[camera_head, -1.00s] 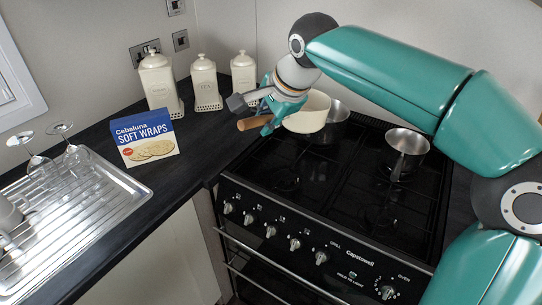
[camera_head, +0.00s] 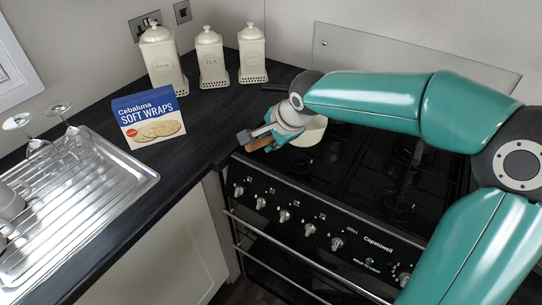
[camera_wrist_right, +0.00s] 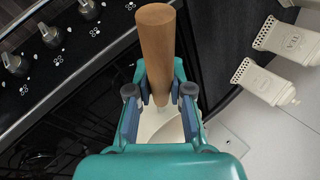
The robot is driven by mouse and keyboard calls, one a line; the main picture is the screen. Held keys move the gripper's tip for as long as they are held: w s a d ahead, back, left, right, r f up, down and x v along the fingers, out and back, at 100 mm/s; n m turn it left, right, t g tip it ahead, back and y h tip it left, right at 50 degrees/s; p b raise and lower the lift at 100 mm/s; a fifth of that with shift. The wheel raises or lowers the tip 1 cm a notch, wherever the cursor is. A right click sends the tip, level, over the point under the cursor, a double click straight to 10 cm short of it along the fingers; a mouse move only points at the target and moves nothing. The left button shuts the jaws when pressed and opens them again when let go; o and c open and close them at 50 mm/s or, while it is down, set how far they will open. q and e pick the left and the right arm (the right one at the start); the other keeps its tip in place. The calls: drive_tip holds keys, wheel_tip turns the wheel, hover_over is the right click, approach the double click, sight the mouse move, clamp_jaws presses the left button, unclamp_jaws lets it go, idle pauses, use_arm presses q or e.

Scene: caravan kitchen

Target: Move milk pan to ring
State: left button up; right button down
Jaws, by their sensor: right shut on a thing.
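The cream milk pan (camera_head: 313,132) is over the left part of the black hob (camera_head: 357,163), partly hidden by my right gripper. Its wooden handle (camera_head: 258,144) points left toward the worktop. My right gripper (camera_head: 266,136) is shut on the handle. In the right wrist view the brown handle (camera_wrist_right: 157,50) sits between the two fingers (camera_wrist_right: 160,92), with a bit of the cream pan (camera_wrist_right: 155,124) below. I cannot tell whether the pan's base touches a ring; the ring under it is hidden. My left gripper is not in view.
Three cream canisters (camera_head: 208,59) stand at the back left. A Soft Wraps box (camera_head: 149,119) stands on the dark worktop left of the hob. The steel drainer (camera_head: 110,190) holds glasses. My right arm covers the back of the hob; its middle front is clear.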

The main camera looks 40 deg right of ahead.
wheel_tip(320, 180, down, 6)
drive_tip(key=shift+r, duration=0.15)
idle(0.3)
drive_tip(key=shift+f+b, duration=0.45)
drive_tip(key=shift+b, duration=0.35)
drive_tip(key=c, duration=1.1)
unclamp_jaws()
drive_tip(key=shift+o, duration=0.2)
drive_tip(key=shift+r, duration=0.1)
